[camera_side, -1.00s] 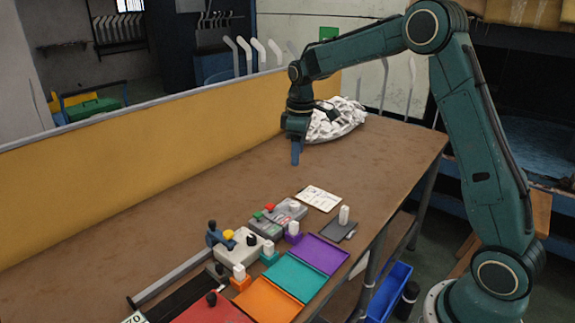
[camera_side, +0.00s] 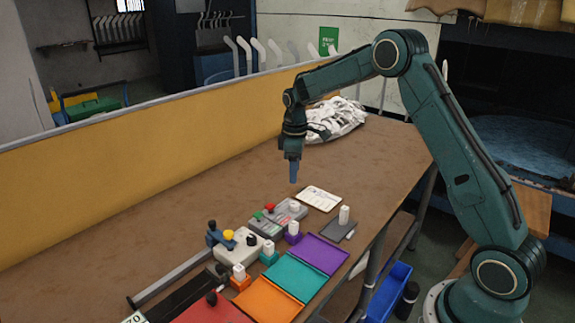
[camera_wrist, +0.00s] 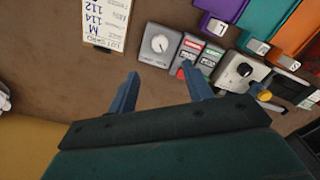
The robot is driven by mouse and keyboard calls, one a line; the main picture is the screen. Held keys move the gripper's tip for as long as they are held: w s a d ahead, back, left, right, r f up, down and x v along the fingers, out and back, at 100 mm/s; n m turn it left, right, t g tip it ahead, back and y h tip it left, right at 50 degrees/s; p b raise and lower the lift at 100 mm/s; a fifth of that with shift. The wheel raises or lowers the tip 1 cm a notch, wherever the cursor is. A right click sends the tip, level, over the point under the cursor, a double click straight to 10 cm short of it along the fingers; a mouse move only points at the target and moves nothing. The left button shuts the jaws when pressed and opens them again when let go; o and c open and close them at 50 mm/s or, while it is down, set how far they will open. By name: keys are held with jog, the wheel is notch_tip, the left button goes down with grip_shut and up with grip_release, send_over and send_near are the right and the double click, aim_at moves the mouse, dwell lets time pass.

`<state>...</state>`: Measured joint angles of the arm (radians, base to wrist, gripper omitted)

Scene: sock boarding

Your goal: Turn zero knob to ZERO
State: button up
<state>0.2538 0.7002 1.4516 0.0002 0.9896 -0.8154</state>
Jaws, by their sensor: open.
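A grey box (camera_wrist: 145,57) with a round pale dial-like knob (camera_wrist: 160,43) lies just ahead of my fingers in the wrist view. A second box (camera_wrist: 226,82), pale, carries a black knob (camera_wrist: 245,70); in the side view this black knob (camera_side: 251,240) stands on the pale box nearer the camera. No ZERO mark is readable, so I cannot tell from lettering which is the zero knob. My gripper (camera_wrist: 162,78) is open and empty, its fingers spread on either side below the pale knob's box. In the side view my gripper (camera_side: 293,180) hangs pointing down, above the bench and behind the boxes.
Grey boxes with red and green buttons (camera_side: 265,215) stand beside the knob boxes. A white card (camera_side: 319,198) lies nearby. Purple (camera_side: 320,254), teal (camera_side: 291,277) and orange (camera_side: 266,300) trays line the front edge. A white heap (camera_side: 338,118) is behind. The left bench area is clear.

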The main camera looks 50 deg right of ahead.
aim_at(294, 204)
notch_tip(294, 204, down, 11)
jog(key=shift+f, duration=0.1)
dwell(0.4)
jog(key=c, duration=1)
